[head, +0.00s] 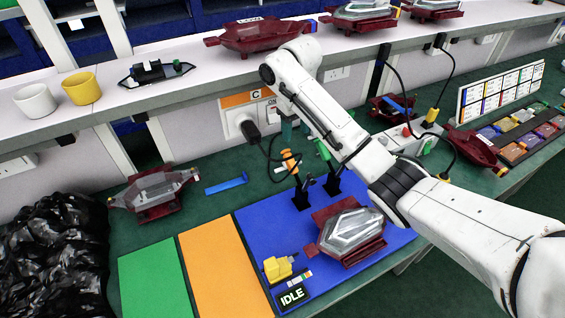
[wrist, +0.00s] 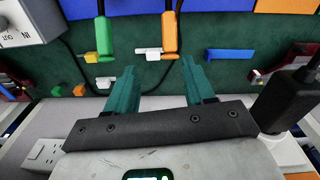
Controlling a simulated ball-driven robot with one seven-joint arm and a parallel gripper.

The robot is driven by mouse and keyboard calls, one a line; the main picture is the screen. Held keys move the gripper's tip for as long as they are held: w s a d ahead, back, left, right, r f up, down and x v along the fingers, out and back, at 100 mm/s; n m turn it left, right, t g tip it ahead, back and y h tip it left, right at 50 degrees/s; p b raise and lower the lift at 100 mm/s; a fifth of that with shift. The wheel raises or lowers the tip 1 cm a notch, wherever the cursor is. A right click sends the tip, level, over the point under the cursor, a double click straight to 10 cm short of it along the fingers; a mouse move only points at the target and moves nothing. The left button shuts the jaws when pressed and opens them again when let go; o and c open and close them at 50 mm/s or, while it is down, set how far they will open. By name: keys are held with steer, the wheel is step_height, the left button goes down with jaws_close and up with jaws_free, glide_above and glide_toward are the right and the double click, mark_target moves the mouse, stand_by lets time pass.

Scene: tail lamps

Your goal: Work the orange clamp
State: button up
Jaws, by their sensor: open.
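The orange clamp (head: 290,160) stands upright on a black base at the back edge of the blue mat (head: 250,225). A green-handled clamp (head: 324,150) stands just to its right. In the wrist view the orange handle (wrist: 170,32) lies beyond my fingertips, between their lines, and the green handle (wrist: 103,36) is to its left. My gripper (wrist: 158,76) is open, with nothing between its teal fingers. In the head view one teal finger (head: 287,130) shows above and behind the orange handle; my arm hides the rest. I see no contact with the clamp.
A clear lamp in a dark red holder (head: 350,232) sits on the blue mat, near a yellow connector (head: 277,268) and an IDLE display (head: 292,296). A black plug with cable (head: 250,132) hangs close by. A blue bar (head: 226,184) lies left. The shelf (head: 190,75) overhangs behind.

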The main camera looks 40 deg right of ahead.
mark_target(290, 158)
steer(key=shift+w+a+f+m, duration=0.15)
steer(key=shift+a+f+m, duration=0.25)
steer(key=shift+f, duration=0.1)
steer(key=shift+w+a+f+m, duration=0.1)
steer(key=shift+a+f+m, duration=0.15)
steer(key=shift+f+m, duration=0.2)
step_height(290, 158, down, 11)
steer(key=shift+r+p, duration=0.15)
steer(key=shift+p, duration=0.2)
steer(key=shift+c, duration=0.5)
jaws_close()
